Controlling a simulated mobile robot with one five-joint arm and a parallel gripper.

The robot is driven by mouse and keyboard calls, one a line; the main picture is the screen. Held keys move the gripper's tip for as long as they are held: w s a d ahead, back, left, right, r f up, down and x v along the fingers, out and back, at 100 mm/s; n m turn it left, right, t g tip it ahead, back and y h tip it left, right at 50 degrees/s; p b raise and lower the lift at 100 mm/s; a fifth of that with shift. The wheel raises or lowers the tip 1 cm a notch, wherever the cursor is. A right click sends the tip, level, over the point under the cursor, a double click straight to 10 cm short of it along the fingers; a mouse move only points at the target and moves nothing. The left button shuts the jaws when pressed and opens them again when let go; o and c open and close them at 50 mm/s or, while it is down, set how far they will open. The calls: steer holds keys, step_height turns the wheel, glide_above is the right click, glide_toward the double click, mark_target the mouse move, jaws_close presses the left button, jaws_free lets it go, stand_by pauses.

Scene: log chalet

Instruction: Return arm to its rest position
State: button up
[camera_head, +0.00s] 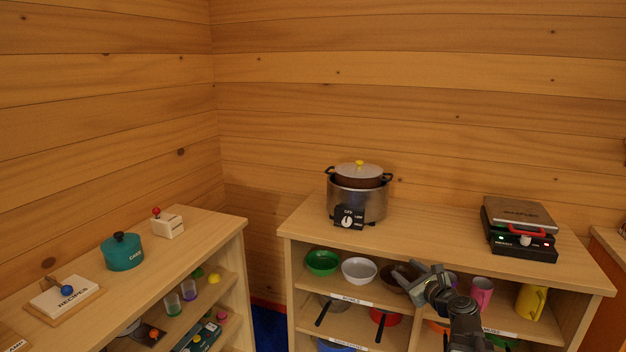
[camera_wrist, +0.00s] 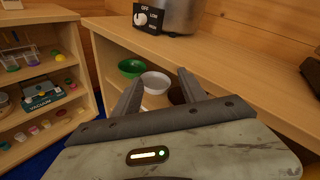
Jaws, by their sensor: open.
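My gripper (camera_head: 421,275) is in front of the upper shelf of the right-hand cabinet, with my arm rising from the bottom edge of the head view. In the wrist view my gripper (camera_wrist: 157,92) has its two fingers spread apart, with nothing held between them. Beyond the fingers are a white bowl (camera_wrist: 155,82) and a green bowl (camera_wrist: 131,68) on the shelf. A brown bowl (camera_head: 397,277) is partly hidden behind my gripper in the head view.
A slow cooker (camera_head: 358,195) and a waffle maker (camera_head: 519,228) stand on the cabinet top (camera_head: 430,235). Pink (camera_head: 481,293) and yellow (camera_head: 531,300) mugs sit on the upper shelf. The left cabinet holds a teal pot (camera_head: 122,252). A gap separates the cabinets.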

steer(key=s+a+f+n+g+y, duration=0.1)
steer(key=a+f+n+g, duration=0.2)
steer(key=a, duration=0.4)
steer(key=s+a+f+n+g+y, duration=0.1)
steer(key=a+f+n+y, duration=0.15)
steer(key=a+n, duration=0.35)
steer(key=s+a+f+n+g+h, duration=0.3)
steer(key=s+a+f+n+g, duration=0.45)
steer(key=s+f+n, duration=0.3)
steer(key=s+d+f+n+g+h, duration=0.3)
steer(key=s+d+n+g+h, duration=0.15)
steer(key=s+d+n, duration=0.4)
step_height(320, 180, up, 14)
steer(key=p, duration=1.4)
steer(key=shift+w+n+t, duration=0.2)
steer(key=shift+n+t, duration=0.1)
steer(key=shift+t, duration=0.1)
